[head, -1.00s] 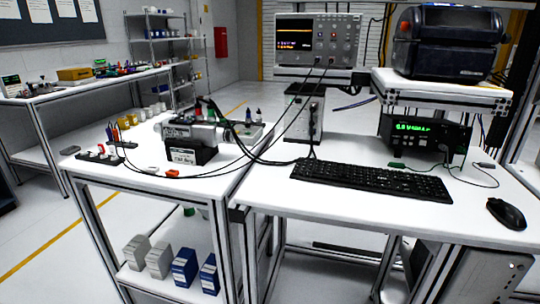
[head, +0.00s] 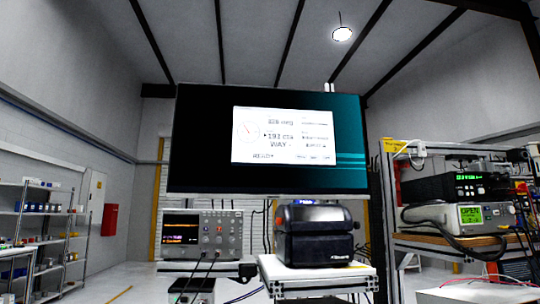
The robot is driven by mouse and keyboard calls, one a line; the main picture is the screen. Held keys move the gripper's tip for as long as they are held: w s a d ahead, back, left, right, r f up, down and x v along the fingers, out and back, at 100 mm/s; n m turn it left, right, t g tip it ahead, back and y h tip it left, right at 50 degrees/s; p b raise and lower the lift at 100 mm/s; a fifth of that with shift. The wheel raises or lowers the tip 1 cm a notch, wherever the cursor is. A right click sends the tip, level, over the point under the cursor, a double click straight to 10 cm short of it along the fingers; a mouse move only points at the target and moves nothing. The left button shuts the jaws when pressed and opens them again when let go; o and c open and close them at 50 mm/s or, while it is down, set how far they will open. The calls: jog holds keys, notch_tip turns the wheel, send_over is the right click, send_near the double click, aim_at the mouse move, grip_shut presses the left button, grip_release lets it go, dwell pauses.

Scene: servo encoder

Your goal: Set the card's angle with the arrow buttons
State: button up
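A large monitor (head: 210,130) hangs in the middle of the head view. Its screen shows a white window (head: 283,136) with a round dial at the left and lines of text. One line reads roughly "193 cts", with "WAY" below it and what looks like "READY" at the bottom left. The rest of the text is too small to read surely. The keyboard, with any arrow buttons, is outside this view. My gripper does not show.
Below the monitor stand an oscilloscope (head: 202,235) and a black printer (head: 318,234) on a white shelf (head: 315,276). At the right, a rack holds a power supply (head: 456,186) and a meter (head: 460,217). Shelves (head: 40,225) stand at the far left.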

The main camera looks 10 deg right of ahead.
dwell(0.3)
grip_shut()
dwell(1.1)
